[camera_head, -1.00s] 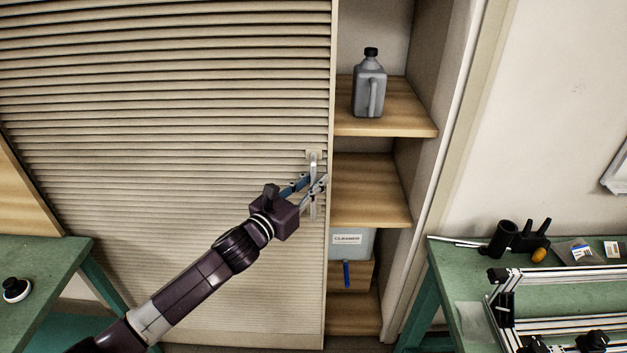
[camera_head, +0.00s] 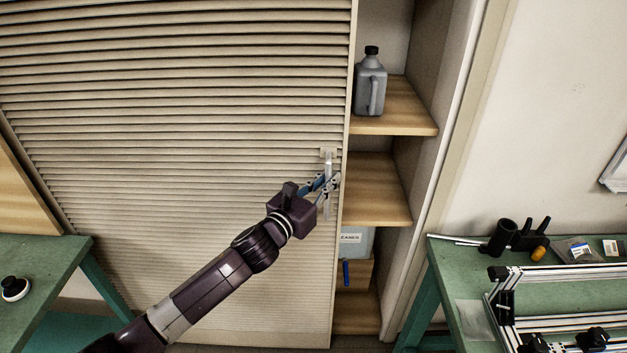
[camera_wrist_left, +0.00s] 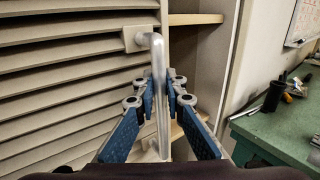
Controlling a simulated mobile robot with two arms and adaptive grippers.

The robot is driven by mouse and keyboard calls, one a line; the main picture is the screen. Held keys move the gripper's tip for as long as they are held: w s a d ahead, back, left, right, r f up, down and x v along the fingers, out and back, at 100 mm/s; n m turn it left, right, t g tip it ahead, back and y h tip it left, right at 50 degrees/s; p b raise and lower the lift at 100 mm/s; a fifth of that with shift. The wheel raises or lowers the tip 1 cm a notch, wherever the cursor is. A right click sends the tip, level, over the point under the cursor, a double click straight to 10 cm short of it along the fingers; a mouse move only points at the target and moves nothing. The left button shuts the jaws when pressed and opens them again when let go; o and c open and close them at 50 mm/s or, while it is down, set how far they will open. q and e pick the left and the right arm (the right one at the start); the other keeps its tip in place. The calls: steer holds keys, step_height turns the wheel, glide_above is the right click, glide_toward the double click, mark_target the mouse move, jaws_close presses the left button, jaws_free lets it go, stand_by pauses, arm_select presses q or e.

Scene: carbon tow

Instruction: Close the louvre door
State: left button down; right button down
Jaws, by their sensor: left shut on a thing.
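The louvre door (camera_head: 180,110) is a beige slatted panel that covers most of the cupboard in the head view. A gap on its right side shows the shelves. Its vertical metal handle (camera_head: 328,165) is near the door's right edge. My left gripper (camera_head: 327,184) is shut on the handle, with its fingers on either side of the bar. In the left wrist view, the handle (camera_wrist_left: 158,80) stands between the blue-padded fingers (camera_wrist_left: 160,105), and the door's slats (camera_wrist_left: 60,70) are to the left. My right gripper is not in view.
The open part of the cupboard holds a grey jug (camera_head: 370,85) on a wooden shelf (camera_head: 400,110) and a partly hidden labelled box (camera_head: 357,240) lower down. A green workbench (camera_head: 460,262) with aluminium profiles stands at the right. Another green bench (camera_head: 50,260) stands at the left.

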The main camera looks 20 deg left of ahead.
arm_select(q)
steer(key=w+d+b, duration=0.2)
steer(key=w+d, duration=0.1)
steer(key=d, duration=0.9)
steer(key=w+d+b, duration=0.2)
steer(key=w+d, duration=0.2)
steer(key=d, duration=0.9)
steer(key=shift+d+r, duration=0.15)
steer(key=c, duration=2.3)
jaws_free()
steer(key=shift+o, duration=0.2)
steer(key=shift+w+d, duration=0.1)
steer(key=shift+d, duration=0.1)
steer(key=v, duration=1.2)
steer(key=shift+a, duration=0.15)
